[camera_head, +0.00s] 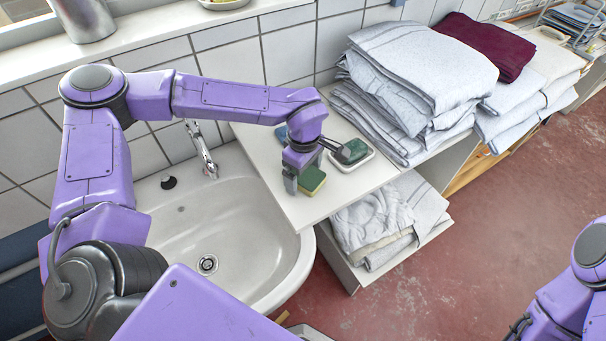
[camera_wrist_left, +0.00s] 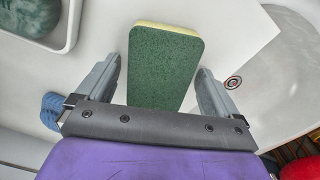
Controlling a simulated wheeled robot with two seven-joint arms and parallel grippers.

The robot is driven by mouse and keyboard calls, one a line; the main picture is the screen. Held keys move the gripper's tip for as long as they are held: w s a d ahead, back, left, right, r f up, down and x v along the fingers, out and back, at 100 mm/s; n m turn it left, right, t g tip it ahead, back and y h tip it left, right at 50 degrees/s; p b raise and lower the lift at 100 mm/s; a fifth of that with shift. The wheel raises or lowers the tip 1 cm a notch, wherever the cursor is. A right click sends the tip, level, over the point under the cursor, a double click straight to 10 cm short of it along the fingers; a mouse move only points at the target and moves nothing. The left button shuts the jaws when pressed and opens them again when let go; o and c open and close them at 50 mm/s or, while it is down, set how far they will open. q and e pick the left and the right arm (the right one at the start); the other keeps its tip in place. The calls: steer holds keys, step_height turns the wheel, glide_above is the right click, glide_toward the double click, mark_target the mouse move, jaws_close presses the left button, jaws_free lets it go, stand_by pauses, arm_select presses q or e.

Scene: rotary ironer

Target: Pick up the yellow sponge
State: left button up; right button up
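The yellow sponge (camera_head: 312,180) has a green scouring face on top and a yellow body. It lies on the white counter near the sink's right rim. In the left wrist view the sponge (camera_wrist_left: 163,66) is between the two fingers of my left gripper (camera_wrist_left: 160,80), with a narrow gap on each side. My left gripper (camera_head: 310,172) is open and low over the sponge, one finger to each side; the near finger hides part of it in the head view. My right gripper is not in view; only part of the right arm shows.
A white dish (camera_head: 371,155) with a dark green item (camera_head: 353,150) sits just right of the gripper. A blue item (camera_head: 280,133) lies behind it. The sink (camera_head: 165,225) with a tap (camera_head: 203,150) is to the left. Stacked towels (camera_head: 420,65) stand to the right.

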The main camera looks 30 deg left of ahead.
mark_target(303, 185)
arm_select(q)
steer(key=c, duration=0.9)
steer(key=shift+r, duration=0.25)
step_height(303, 185, up, 3)
steer(key=shift+w+f, duration=0.1)
steer(key=s+r, duration=0.1)
steer(key=r, duration=0.1)
steer(key=s+d+r+b, duration=0.1)
steer(key=s+r, duration=0.1)
steer(key=shift+s+d+b, duration=0.2)
steer(key=shift+b, duration=0.1)
steer(key=s+d+r, duration=0.1)
steer(key=s+r, duration=0.1)
steer(key=s, duration=0.1)
steer(key=s+d+r+b, duration=0.1)
steer(key=s, duration=0.2)
steer(key=s+d+r+b, duration=0.1)
steer(key=s+d+r, duration=0.1)
steer(key=s, duration=0.1)
steer(key=shift+s+r, duration=0.35)
steer(key=shift+c, duration=0.7)
steer(key=o, duration=0.3)
steer(key=shift+c, duration=0.3)
